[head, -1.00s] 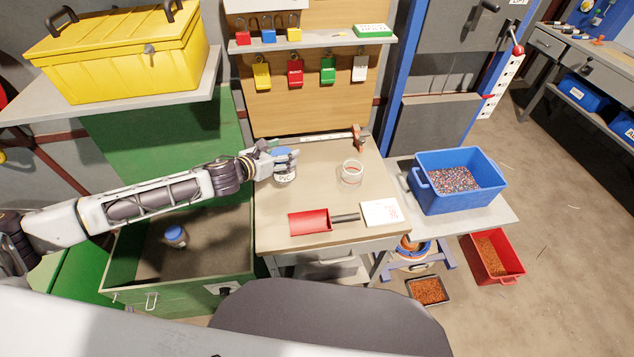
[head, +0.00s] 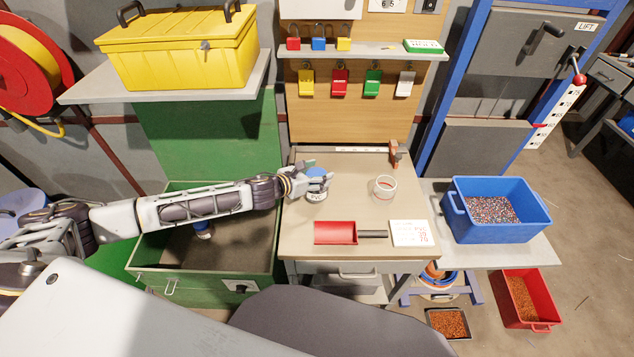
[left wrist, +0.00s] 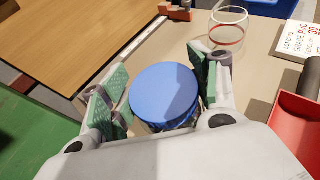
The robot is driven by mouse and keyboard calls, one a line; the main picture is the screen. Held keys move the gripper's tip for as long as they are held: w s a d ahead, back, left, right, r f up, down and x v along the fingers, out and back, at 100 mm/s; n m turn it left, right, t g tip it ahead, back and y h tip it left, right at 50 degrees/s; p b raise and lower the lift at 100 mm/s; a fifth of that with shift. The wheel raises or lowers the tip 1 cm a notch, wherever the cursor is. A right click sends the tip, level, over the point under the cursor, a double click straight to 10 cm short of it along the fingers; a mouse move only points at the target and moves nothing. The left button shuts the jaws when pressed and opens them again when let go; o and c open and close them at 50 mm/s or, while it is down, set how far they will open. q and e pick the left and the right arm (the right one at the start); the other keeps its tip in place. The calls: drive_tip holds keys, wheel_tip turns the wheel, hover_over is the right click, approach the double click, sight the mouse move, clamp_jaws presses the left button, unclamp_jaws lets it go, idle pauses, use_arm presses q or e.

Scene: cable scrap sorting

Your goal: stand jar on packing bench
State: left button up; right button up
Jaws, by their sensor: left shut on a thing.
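A jar with a blue lid and a white "PVC" label (head: 316,196) is at the left part of the packing bench (head: 345,165), upright. My left gripper (head: 317,180) is shut on it from the left. In the left wrist view the blue lid (left wrist: 165,90) lies between the green-padded fingers of the left gripper (left wrist: 160,95). The jar's underside is hidden, so I cannot tell if it touches the bench top. Another blue-lidded jar (head: 203,234) is in the green chest (head: 150,263), partly hidden by my arm. My right gripper is not in view.
On the bench are a clear ring-shaped container (head: 385,188), a red scoop (head: 335,233), a white card (head: 409,233) and an orange-brown tool (head: 394,153) at the back. A blue bin (head: 505,222) stands at right. The bench middle is clear.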

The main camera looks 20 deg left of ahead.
use_arm(q)
drive_tip(key=shift+f, duration=0.45)
drive_tip(key=shift+f+b, duration=0.45)
drive_tip(key=shift+f, duration=1)
